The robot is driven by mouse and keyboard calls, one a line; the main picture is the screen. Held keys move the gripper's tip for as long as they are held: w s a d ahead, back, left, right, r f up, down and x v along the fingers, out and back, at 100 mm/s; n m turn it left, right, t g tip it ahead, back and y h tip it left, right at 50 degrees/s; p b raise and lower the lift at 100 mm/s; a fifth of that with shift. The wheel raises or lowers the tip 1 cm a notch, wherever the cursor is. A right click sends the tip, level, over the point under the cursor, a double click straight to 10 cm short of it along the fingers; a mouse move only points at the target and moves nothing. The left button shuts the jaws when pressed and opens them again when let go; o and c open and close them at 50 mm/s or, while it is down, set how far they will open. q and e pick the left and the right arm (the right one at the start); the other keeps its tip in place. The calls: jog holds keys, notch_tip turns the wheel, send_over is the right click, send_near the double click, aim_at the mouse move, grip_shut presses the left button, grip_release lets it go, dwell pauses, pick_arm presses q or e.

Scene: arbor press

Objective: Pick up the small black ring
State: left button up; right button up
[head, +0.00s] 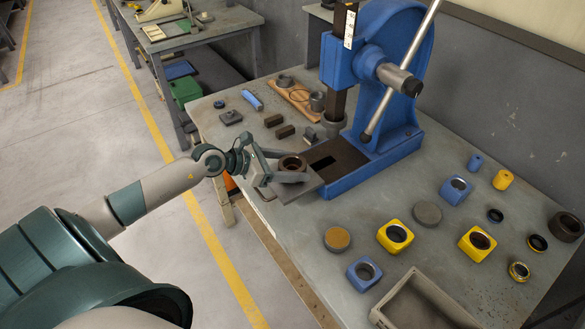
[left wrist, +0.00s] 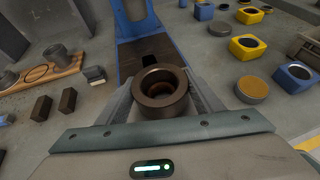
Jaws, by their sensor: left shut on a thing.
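My left gripper (head: 288,177) is shut on a thick dark brown ring-shaped collar (head: 292,162), in front of the blue press. In the left wrist view the collar (left wrist: 160,86) sits between the two grey fingers, its round opening facing the camera. A small black ring (head: 495,215) lies on the table at the right, well away from my left gripper. Another black ring (head: 537,243) lies a little nearer, and a larger dark ring (head: 566,226) is at the right edge. My right gripper is not in view.
The blue arbor press (head: 385,140) stands at the back of the grey table. Yellow block (head: 395,236), blue block (head: 364,273) and grey disc (head: 427,213) are among several parts at right. A grey tray (head: 390,312) is at the front. A wooden board (head: 296,94) lies left of the press.

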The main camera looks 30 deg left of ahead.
aim_at(293, 157)
pick_arm(q)
jog(key=shift+r, duration=0.5)
notch_tip(293, 157, up, 2)
jog(key=shift+d+r+b, duration=0.1)
jog(key=shift+r+b, duration=0.15)
jog(key=shift+b, duration=0.45)
jog(key=s+d+r+b, duration=0.2)
jog(key=d+r, duration=0.4)
jog(key=d, duration=0.5)
jog(key=shift+s+r+b, duration=0.4)
jog(key=shift+s, duration=0.1)
jog(key=shift+d, duration=0.1)
